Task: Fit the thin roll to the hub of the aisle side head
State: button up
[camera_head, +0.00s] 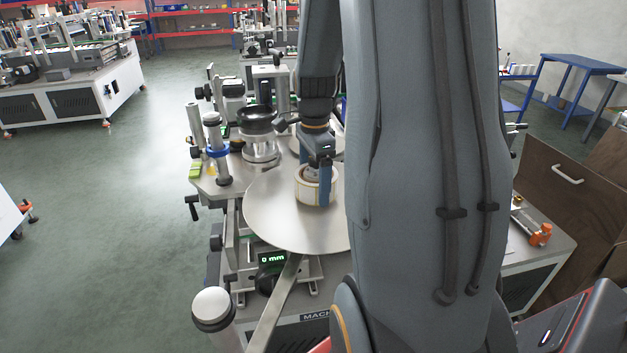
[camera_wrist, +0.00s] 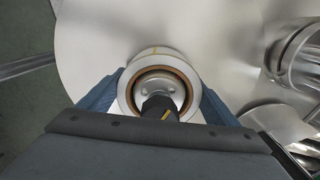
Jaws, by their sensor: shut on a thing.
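The thin roll (camera_head: 304,190) is a white ring with a brown core; it also shows in the wrist view (camera_wrist: 133,68). My gripper (camera_wrist: 157,97) is shut on it, with one blue finger on each side. In the head view my gripper (camera_head: 318,182) points down over the large round metal plate (camera_head: 270,215) of the labelling head. The hub (camera_wrist: 152,85), grey with a black knob, shows inside the roll's core. The roll is around the hub's top, near the plate's middle. Whether it touches the plate is hard to tell.
A white-capped post (camera_head: 211,305) stands nearer. Floor at left is free.

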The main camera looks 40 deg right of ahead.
jog(key=shift+f+b, duration=0.3)
jog(key=shift+f, duration=0.4)
jog(key=o, duration=1.1)
jog(key=shift+r, duration=0.1)
notch_tip(320, 180, up, 8)
jog(key=shift+f+b, duration=0.2)
jog(key=shift+b, duration=0.65)
jog(key=shift+r, duration=0.1)
